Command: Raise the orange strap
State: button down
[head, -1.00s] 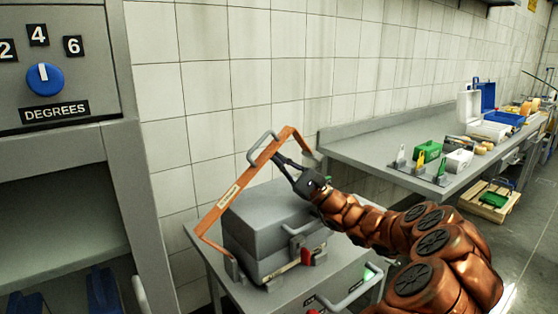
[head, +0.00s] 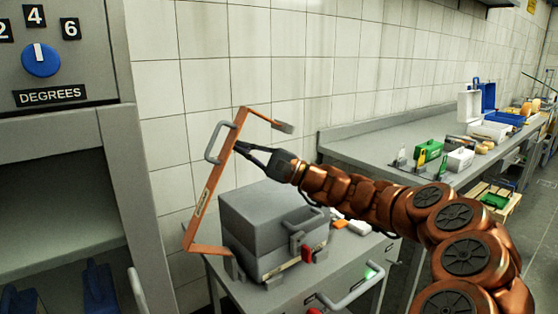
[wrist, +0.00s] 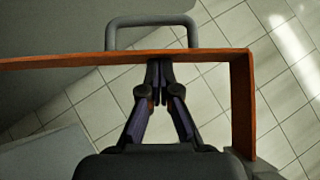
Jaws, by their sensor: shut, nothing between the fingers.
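The orange strap (head: 212,195) is a flat bent band hinged at the side of a grey box (head: 262,222). It stands raised above the box, tilted, with a grey handle (head: 219,142) on its outer face. My gripper (head: 240,148) is shut and empty, its fingertips at the inner side of the strap's upper part. In the wrist view the shut fingertips (wrist: 160,66) meet the edge of the strap (wrist: 205,55), with the handle (wrist: 150,20) beyond it. Whether they press on it I cannot tell.
The box stands on a grey cabinet (head: 285,295) with a bar handle and a green light. A grey unit with a blue dial (head: 41,60) stands close on the left. A tiled wall is behind. A long bench (head: 350,137) with tools and boxes runs along the right.

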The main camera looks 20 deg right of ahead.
jog(key=s+a+n+g+h+b, duration=0.1)
jog(key=s+a+n+g, duration=0.1)
jog(key=a, duration=0.9)
jog(key=shift+a+f+n+g+h+b, duration=0.25)
jog(key=shift+n+g+b, duration=0.2)
jog(key=shift+n, duration=0.75)
jog(key=shift+s+d+r, duration=0.1)
